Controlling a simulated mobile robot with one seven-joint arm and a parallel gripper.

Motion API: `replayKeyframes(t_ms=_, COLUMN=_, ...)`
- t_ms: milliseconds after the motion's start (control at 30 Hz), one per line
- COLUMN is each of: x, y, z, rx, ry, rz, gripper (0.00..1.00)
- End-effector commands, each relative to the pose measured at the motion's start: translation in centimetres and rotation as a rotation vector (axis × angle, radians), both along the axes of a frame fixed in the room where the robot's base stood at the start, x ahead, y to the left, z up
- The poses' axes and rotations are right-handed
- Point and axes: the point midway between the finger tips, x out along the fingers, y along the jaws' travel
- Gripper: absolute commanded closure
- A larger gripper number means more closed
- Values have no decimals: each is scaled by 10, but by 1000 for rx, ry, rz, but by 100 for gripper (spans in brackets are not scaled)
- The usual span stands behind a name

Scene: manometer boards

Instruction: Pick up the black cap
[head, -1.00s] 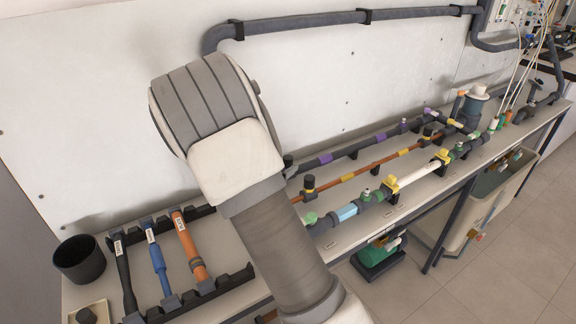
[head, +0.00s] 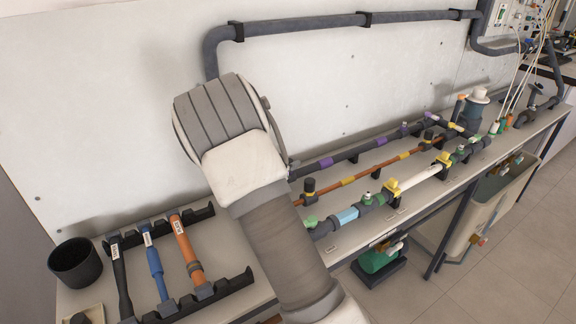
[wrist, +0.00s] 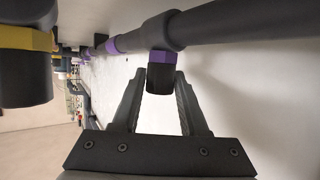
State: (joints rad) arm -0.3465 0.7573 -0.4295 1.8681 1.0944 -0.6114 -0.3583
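A black cap (wrist: 160,79) with a purple ring sits on a stub of a dark pipe (wrist: 235,28) in the wrist view. My gripper (wrist: 160,77) is open, with one finger on each side of the cap's end. A narrow gap shows between the cap and each finger. In the head view my own arm hides my gripper and the part of the bench behind it. The dark pipe with purple bands (head: 334,159) shows there to the right of my arm.
Another black cap with a yellow ring (wrist: 25,75) stands close at the left of the wrist view. In the head view, a rack (head: 238,281) holds several pipes beside a black cup (head: 75,262). A white wall panel (head: 110,100) stands behind the bench.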

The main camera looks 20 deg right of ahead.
Motion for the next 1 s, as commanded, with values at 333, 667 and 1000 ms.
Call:
replayKeyframes(t_ms=333, x=0, y=0, z=0, rx=0, ry=0, rz=0, gripper=100)
replayKeyframes(t_ms=667, x=0, y=0, z=9, rx=1, ry=-2, rz=0, gripper=100)
replayKeyframes(t_ms=1000, x=-17, y=-4, z=53, rx=2, ry=-2, rz=-2, gripper=100)
